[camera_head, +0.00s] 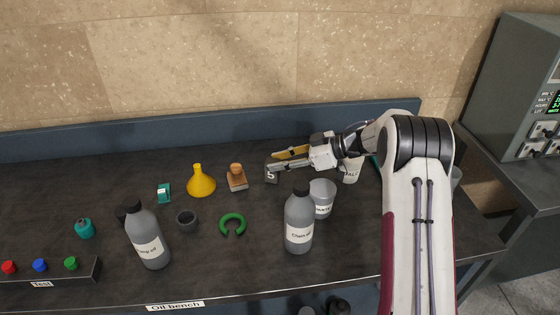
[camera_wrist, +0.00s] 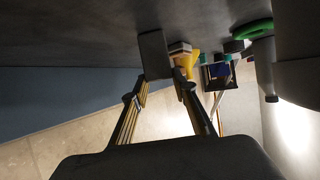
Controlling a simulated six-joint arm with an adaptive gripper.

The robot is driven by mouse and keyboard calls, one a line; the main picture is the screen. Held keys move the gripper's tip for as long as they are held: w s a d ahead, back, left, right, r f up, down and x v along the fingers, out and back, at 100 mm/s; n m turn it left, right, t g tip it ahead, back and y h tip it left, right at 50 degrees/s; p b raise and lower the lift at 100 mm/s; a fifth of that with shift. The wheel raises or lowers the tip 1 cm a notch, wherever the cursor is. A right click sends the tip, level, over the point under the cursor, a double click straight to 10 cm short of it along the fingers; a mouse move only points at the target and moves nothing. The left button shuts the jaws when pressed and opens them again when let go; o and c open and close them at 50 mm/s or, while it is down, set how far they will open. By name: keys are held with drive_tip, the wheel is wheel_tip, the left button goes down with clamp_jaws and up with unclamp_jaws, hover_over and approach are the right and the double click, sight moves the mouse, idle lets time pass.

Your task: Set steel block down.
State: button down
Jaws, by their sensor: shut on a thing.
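The steel block (camera_head: 270,176) is a small grey block with a "5" on its face, at the middle of the bench (camera_head: 110,185). In the wrist view the block (camera_wrist: 154,55) shows as a plain grey face between the fingertips. My gripper (camera_head: 271,163) reaches in from the right and is shut on the block. The gripper also shows in the wrist view (camera_wrist: 158,91). The block is at or very close to the bench top; I cannot tell whether it touches.
A wooden-handled stamp (camera_head: 237,179) and a yellow funnel (camera_head: 201,184) stand left of the block. A green open ring (camera_head: 232,225), a grey bottle (camera_head: 299,225) and a white cup (camera_head: 322,196) are nearer the front. The blue back wall (camera_head: 120,143) runs behind.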

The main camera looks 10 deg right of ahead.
drive_tip(key=c, duration=1.6)
unclamp_jaws()
drive_tip(key=shift+f, duration=0.15)
drive_tip(key=shift+r, duration=0.2)
drive_tip(key=v, duration=1.2)
